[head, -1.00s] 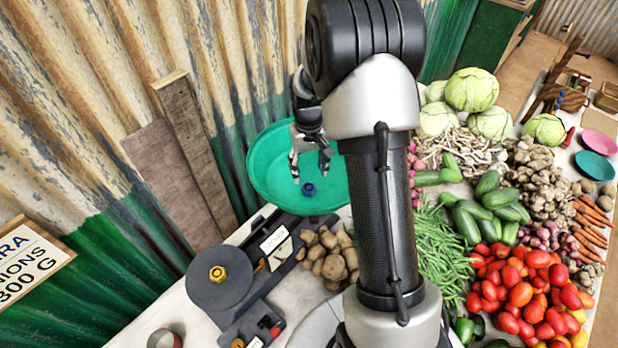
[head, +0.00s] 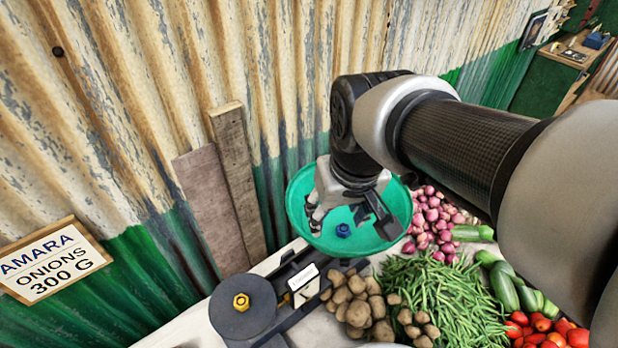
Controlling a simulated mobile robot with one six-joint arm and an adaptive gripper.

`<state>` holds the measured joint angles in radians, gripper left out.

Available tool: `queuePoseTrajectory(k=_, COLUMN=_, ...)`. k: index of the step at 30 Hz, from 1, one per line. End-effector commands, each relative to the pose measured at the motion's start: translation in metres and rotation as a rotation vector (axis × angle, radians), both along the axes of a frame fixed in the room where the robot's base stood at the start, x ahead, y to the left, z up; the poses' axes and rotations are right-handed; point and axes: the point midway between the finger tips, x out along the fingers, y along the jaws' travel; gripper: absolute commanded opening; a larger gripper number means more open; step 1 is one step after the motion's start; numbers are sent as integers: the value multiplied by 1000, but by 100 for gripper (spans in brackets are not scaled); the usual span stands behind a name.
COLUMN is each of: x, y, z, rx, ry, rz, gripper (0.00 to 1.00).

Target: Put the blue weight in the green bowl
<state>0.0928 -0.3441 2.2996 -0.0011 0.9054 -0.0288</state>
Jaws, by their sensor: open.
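The blue weight (head: 343,230) is small and lies inside the green bowl (head: 298,205), on its bottom. The bowl sits at the far end of the balance by the wall. My gripper (head: 352,222) is open above the bowl, its fingers spread to either side of the weight in the picture and apart from it. Nothing is between the fingers. My wrist hides the back part of the bowl.
A dark round plate (head: 228,312) with a brass weight (head: 241,301) is on the balance's near end. Potatoes (head: 360,303), green beans (head: 440,300) and onions (head: 432,220) lie to the right. A corrugated wall (head: 120,120) and wooden planks (head: 240,180) stand close behind.

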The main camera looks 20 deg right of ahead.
Motion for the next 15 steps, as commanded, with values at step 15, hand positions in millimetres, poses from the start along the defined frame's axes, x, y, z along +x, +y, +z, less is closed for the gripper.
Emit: queuePoseTrajectory(k=15, x=-90, y=27, z=0, rx=3, ry=-128, rz=64, gripper=52)
